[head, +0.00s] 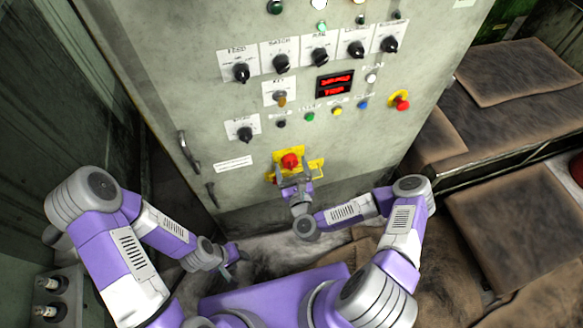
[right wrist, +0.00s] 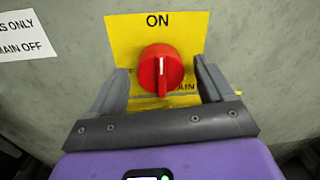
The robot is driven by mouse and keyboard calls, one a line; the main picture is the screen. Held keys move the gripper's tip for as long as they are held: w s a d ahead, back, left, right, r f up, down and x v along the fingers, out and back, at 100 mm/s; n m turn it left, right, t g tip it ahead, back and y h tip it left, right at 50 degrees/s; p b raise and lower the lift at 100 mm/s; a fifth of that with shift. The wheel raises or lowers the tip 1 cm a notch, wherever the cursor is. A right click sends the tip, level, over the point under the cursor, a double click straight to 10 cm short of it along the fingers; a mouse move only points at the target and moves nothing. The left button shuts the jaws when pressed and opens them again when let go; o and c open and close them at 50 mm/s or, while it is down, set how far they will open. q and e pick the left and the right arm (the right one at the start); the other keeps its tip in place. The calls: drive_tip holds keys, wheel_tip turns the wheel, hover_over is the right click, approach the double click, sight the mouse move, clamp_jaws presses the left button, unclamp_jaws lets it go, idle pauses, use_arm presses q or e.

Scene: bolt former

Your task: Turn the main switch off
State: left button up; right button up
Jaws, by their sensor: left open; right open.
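The main switch is a red rotary knob (head: 290,161) on a yellow plate (right wrist: 118,32), low on the grey cabinet front. In the right wrist view the knob (right wrist: 160,72) has a white mark standing upright, pointing to the word ON. My right gripper (head: 293,176) is open in front of it; in the right wrist view its fingers stand left and right of the knob, with gaps on both sides. The lower lettering is partly hidden by the gripper. My left gripper (head: 229,262) is open and empty, low and left, away from the cabinet.
Above the switch, the cabinet (head: 210,110) carries black selector knobs, small coloured buttons, a red display (head: 335,84) and a red emergency button (head: 401,101). Door handles (head: 188,150) stick out at left. Brown-topped benches (head: 500,120) stand at right.

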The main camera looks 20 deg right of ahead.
drive_tip(key=shift+c, duration=0.5)
drive_tip(key=c, duration=0.9)
drive_tip(key=shift+c, duration=0.2)
drive_tip(key=shift+n, duration=0.3)
drive_tip(key=n+p, duration=0.1)
drive_tip(key=n, duration=0.3)
drive_tip(key=shift+n, duration=0.3)
drive_tip(key=n+p, duration=0.1)
drive_tip(key=n, duration=0.3)
drive_tip(key=shift+n+t, duration=0.3)
drive_tip(key=n+y+p, duration=0.1)
drive_tip(key=n, duration=0.3)
drive_tip(key=shift+d+n+p, duration=0.1)
drive_tip(key=shift+n+p, duration=0.2)
drive_tip(key=shift+n, duration=0.1)
drive_tip(key=shift+n+p, duration=0.5)
drive_tip(key=shift+n, duration=1.5)
